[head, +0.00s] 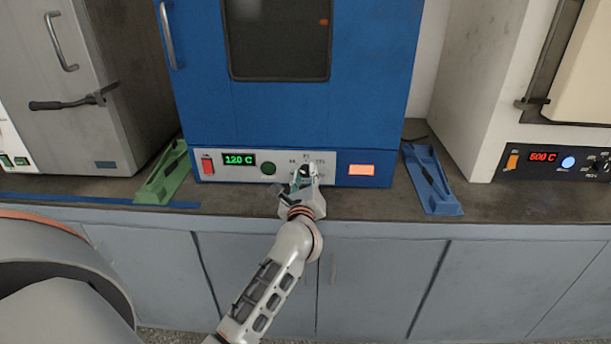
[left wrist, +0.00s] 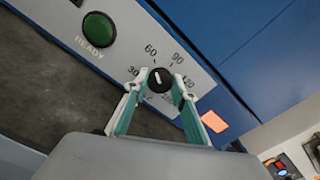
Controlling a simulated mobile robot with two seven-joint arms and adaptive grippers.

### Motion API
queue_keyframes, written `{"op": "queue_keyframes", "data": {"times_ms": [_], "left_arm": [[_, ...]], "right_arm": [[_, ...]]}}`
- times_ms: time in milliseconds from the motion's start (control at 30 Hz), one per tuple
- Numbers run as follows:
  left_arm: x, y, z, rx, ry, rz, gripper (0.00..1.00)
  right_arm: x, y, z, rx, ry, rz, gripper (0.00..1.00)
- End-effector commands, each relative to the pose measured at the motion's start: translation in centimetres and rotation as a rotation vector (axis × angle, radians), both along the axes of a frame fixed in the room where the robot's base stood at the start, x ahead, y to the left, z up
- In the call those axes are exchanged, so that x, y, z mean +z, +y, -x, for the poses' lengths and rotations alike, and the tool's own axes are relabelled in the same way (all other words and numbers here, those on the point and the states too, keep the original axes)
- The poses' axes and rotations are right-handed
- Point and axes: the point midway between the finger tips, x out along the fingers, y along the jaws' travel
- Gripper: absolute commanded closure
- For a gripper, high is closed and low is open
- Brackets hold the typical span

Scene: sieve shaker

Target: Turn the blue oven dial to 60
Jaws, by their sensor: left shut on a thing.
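The blue oven (head: 300,115) stands on the counter in the middle of the head view. Its front panel has a green display (head: 239,160) reading 120 C. The black dial (left wrist: 159,79) shows in the left wrist view, ringed by labels 30, 60, 90 and 120; lower labels are partly hidden. Its white mark slants up and slightly left, roughly in line with 60. My left gripper (head: 306,172) is at the panel and covers the dial in the head view. In the left wrist view its fingers (left wrist: 156,88) are shut on the dial, one on each side.
A red switch (head: 207,166) and a green READY button (left wrist: 98,29) sit left of the dial; an orange label (head: 361,170) is right. Green (head: 165,175) and blue (head: 432,180) trays flank the oven. Grey (head: 88,90) and cream (head: 487,80) ovens stand beyond them.

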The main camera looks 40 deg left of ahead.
Motion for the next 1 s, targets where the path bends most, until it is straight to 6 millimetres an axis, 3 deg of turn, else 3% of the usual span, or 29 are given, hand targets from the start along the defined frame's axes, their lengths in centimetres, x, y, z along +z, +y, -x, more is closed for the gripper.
{"op": "queue_keyframes", "data": {"times_ms": [67, 100, 133, 167, 567, 1000], "left_arm": [[-0.1, 0.0, 0.0, -0.001, 0.001, 0.000, 0.96], [-0.1, 0.0, 0.0, -0.001, 0.001, 0.000, 0.67], [-0.1, 0.0, 0.0, -0.001, 0.001, 0.000, 0.59], [-0.1, 0.0, 0.0, -0.001, 0.001, 0.000, 0.57], [0.0, -0.3, 0.4, -0.001, 0.000, -0.001, 0.57], [-0.2, -4.4, 7.1, -0.001, 0.003, 0.002, 0.57]], "right_arm": [[-0.1, 0.0, 0.1, 0.001, 0.001, 0.000, 0.60], [-0.1, 0.0, 0.1, 0.000, 0.002, 0.000, 0.60], [-0.1, 0.0, 0.1, 0.000, 0.002, 0.000, 0.60], [-0.1, 0.0, 0.1, 0.000, 0.002, 0.000, 0.60], [-0.3, 0.1, 0.4, 0.004, 0.008, -0.001, 0.60], [-0.1, 0.1, 0.1, 0.001, 0.004, -0.001, 0.60]]}}
